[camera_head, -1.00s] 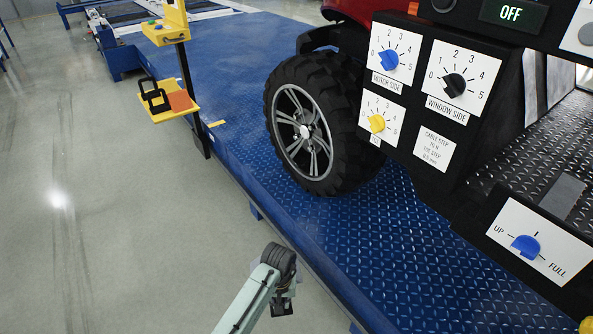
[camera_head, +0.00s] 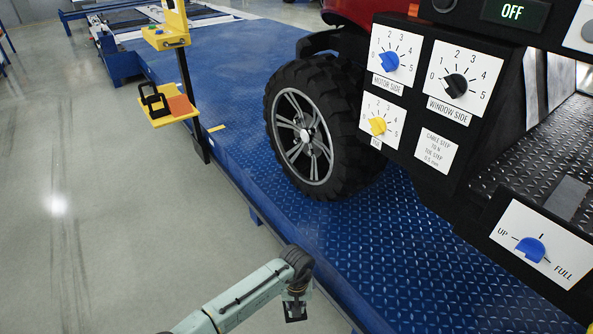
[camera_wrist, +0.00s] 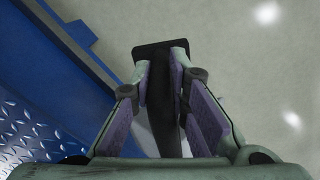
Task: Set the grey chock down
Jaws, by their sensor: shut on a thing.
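My gripper (camera_head: 297,293) hangs beside the near edge of the blue platform (camera_head: 420,250), over the floor in the head view. Its two fingers (camera_wrist: 161,72) are shut on a dark grey piece, which I take to be the grey chock (camera_wrist: 167,52). The chock has a flat, wide far end and a narrow dark body between the finger pads. It also shows as a small dark shape under the gripper in the head view (camera_head: 294,313). The fingers hide part of it. In the wrist view, grey floor lies beyond it and the platform edge is at the left.
A black tyre (camera_head: 310,130) with a silver rim stands on the platform. A control panel (camera_head: 440,90) with several knobs is at the upper right. A yellow shelf (camera_head: 160,117) on a black post stands at the platform's left edge. The floor (camera_head: 120,230) at left is open.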

